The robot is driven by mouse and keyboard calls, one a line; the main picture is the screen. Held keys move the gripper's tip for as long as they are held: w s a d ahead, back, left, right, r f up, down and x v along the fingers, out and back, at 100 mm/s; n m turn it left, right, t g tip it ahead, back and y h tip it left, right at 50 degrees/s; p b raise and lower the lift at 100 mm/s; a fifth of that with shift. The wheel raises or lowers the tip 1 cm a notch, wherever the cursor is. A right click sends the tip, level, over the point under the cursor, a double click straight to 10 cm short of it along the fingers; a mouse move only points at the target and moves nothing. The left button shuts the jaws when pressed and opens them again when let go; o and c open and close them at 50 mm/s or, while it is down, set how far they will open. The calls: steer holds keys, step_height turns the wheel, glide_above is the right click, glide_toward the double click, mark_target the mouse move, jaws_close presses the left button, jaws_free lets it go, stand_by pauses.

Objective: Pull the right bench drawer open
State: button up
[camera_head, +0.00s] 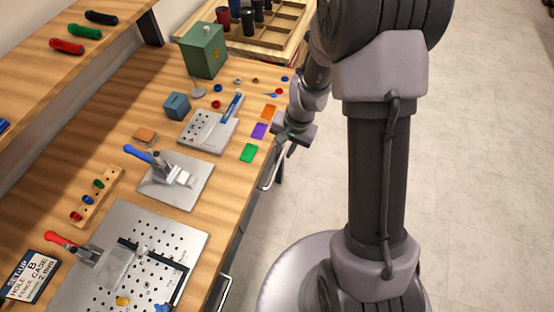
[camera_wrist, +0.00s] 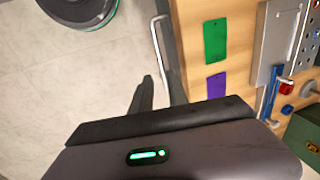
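The right bench drawer has a silver bar handle (camera_head: 271,172) on the bench front, below the green card. The handle (camera_wrist: 158,46) also shows in the wrist view, standing out just beside the bench edge. The drawer front is mostly hidden under the bench top, and the drawer looks shut. My gripper (camera_head: 287,150) is at the bench edge, close to the upper end of this handle. In the wrist view my gripper (camera_wrist: 157,88) has its two dark fingers apart, with the handle's end near or between them. I cannot tell whether they touch it.
A second drawer handle (camera_head: 224,291) is nearer along the bench front. The bench top (camera_head: 225,190) carries green, purple and orange cards, clamp fixtures and a green box (camera_head: 203,50). The pale floor (camera_head: 490,150) right of the bench is clear.

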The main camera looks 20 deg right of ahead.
mark_target(277, 167)
steer(key=f+b, duration=0.1)
steer(key=f, duration=0.2)
steer(key=a+f+b, duration=0.1)
steer(key=f, duration=0.2)
steer(key=w+f+b, duration=0.1)
steer(key=f, duration=0.2)
steer(key=shift+a+f+b, duration=0.3)
steer(key=shift+b, duration=0.05)
jaws_close()
stand_by(0.8)
